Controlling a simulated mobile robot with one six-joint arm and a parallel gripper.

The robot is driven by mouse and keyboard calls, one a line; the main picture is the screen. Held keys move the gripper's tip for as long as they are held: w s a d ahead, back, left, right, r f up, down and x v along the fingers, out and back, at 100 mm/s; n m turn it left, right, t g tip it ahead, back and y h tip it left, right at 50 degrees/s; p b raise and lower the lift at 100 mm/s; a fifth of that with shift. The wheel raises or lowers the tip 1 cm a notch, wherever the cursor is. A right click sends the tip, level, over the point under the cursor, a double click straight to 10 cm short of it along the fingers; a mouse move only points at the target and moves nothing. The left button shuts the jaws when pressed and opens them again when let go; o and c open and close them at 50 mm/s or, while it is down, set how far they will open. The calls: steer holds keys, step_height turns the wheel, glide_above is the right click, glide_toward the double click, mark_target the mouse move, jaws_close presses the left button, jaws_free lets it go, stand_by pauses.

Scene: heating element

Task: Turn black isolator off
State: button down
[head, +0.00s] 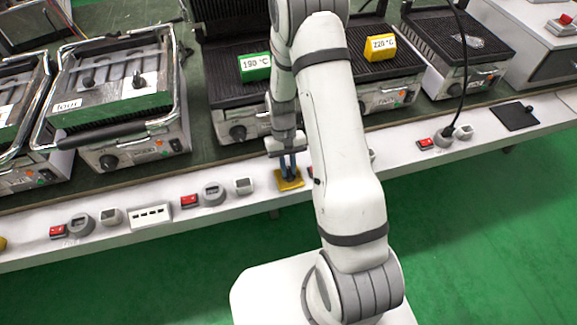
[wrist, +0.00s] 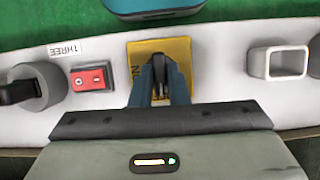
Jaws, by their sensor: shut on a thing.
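The black isolator (wrist: 158,66) is a black knob on a square yellow plate (wrist: 181,45) with partly hidden lettering at its left. In the head view the yellow plate (head: 291,185) sits on the white front strip of the bench. My gripper (wrist: 162,72) points at the plate and its two blue fingers are shut on the knob, one on each side. In the head view my gripper (head: 288,174) stands over the plate and mostly hides the knob. The knob's narrow handle runs roughly up and down in the wrist view.
A red rocker switch (wrist: 91,78), a grey round socket (wrist: 38,86) and a "THREE" label (wrist: 68,49) lie left of the plate. A square grey socket (wrist: 278,63) is at right. Contact grills (head: 115,90), a green tag (head: 255,67) and a yellow tag (head: 380,46) stand behind.

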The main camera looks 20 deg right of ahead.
stand_by(0.4)
steer(key=c, duration=1.4)
jaws_free()
steer(key=v, duration=0.7)
steer(key=shift+r, duration=0.4)
steer(key=shift+w, duration=0.15)
